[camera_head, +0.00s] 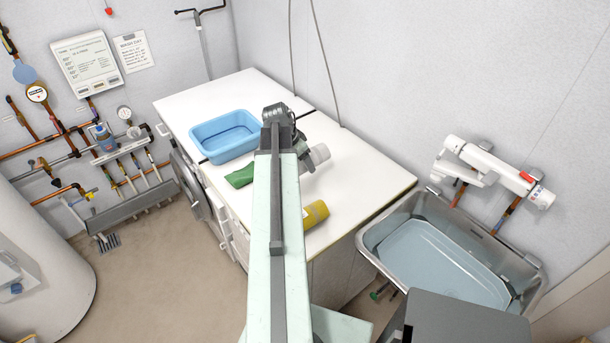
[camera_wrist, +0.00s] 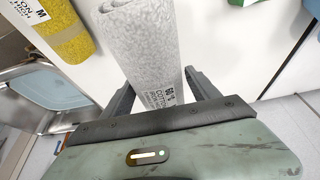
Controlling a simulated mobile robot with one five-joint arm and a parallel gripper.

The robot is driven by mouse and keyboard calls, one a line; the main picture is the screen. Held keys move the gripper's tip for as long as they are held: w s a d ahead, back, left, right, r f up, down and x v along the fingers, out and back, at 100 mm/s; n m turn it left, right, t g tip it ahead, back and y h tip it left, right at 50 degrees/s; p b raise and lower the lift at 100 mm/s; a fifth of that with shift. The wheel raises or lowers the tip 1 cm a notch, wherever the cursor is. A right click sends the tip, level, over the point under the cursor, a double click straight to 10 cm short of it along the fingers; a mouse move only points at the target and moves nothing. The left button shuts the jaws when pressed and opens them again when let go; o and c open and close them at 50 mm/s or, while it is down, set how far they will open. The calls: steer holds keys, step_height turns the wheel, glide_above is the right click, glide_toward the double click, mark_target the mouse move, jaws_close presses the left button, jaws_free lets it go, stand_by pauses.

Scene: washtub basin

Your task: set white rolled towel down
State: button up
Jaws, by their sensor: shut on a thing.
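The white rolled towel (camera_wrist: 145,45) lies between the two fingers of my gripper (camera_wrist: 160,82) in the wrist view, with a printed label near the right finger. My gripper is shut on it. In the head view one end of the white towel (camera_head: 319,154) shows just right of my arm, above the white counter top (camera_head: 370,175). My arm hides the rest of it and most of the gripper. I cannot tell whether the towel touches the counter.
A yellow rolled towel (camera_head: 315,214) lies near the counter's front edge, and a green one (camera_head: 240,177) lies left of my arm. A blue tub (camera_head: 225,134) stands further back. A metal sink (camera_head: 450,250) is at the right. The counter's right part is clear.

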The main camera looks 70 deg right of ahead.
step_height(320, 180, down, 10)
steer(key=b, duration=0.8)
steer(key=shift+r, duration=0.5)
steer(key=shift+f, duration=0.2)
steer(key=o, duration=1.7)
steer(key=shift+c, duration=0.2)
steer(key=p+v, duration=1)
steer(key=v, duration=0.1)
steer(key=shift+s+r+p, duration=0.1)
steer(key=shift+r+p, duration=0.3)
steer(key=shift+a+r+p, duration=0.25)
steer(key=shift+r+p, duration=0.15)
steer(key=shift+f, duration=0.1)
